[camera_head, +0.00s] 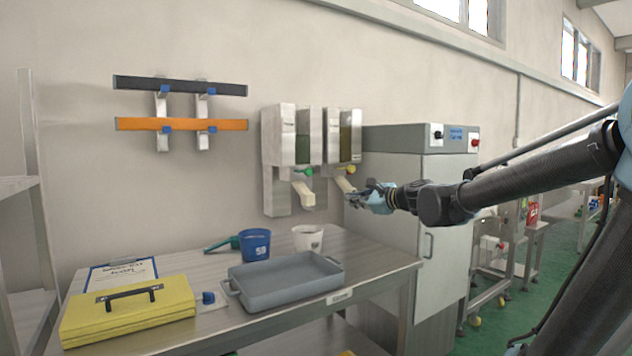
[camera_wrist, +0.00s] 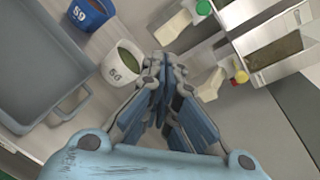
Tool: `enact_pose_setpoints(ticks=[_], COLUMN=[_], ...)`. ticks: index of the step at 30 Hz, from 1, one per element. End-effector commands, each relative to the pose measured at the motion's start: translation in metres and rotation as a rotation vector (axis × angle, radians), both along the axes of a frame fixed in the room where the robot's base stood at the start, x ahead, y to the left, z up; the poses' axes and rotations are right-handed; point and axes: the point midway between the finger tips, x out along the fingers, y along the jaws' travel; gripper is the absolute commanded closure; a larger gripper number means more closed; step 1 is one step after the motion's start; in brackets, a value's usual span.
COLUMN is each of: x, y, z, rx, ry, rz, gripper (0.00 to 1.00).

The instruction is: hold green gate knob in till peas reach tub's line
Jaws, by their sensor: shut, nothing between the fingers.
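The green gate knob (camera_head: 309,171) is on the left wall dispenser (camera_head: 278,150), above its cream spout (camera_head: 303,194); the knob (camera_wrist: 203,7) also shows at the top of the wrist view. A white tub (camera_head: 307,238) stands on the table below that spout. In the wrist view the tub (camera_wrist: 113,70) has green matter inside; I cannot make out a fill line. My gripper (camera_head: 352,195) is shut and empty, right of the green knob and apart from it, near the right spout. Its fingers (camera_wrist: 163,68) meet beside the tub in the wrist view.
A yellow knob (camera_head: 351,169) is on the right dispenser. A blue tub (camera_head: 255,245), a grey tray (camera_head: 285,280), a yellow case (camera_head: 128,311) and a clipboard (camera_head: 120,273) are on the table. A grey cabinet (camera_head: 445,230) stands right of the table.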

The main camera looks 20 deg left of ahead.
Motion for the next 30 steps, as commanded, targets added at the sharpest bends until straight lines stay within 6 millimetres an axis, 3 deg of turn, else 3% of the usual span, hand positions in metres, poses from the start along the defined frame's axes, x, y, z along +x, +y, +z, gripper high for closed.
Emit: enact_pose_setpoints(ticks=[6,12,30], x=[0.035,0.053,0.06], y=[0.044,0.066,0.075], z=[0.034,0.045,0.048], rx=[0.318,0.491,0.542], ry=[0.229,0.375,0.421], rz=[-0.084,-0.129,-0.142], gripper=[1.0,1.0,1.0])
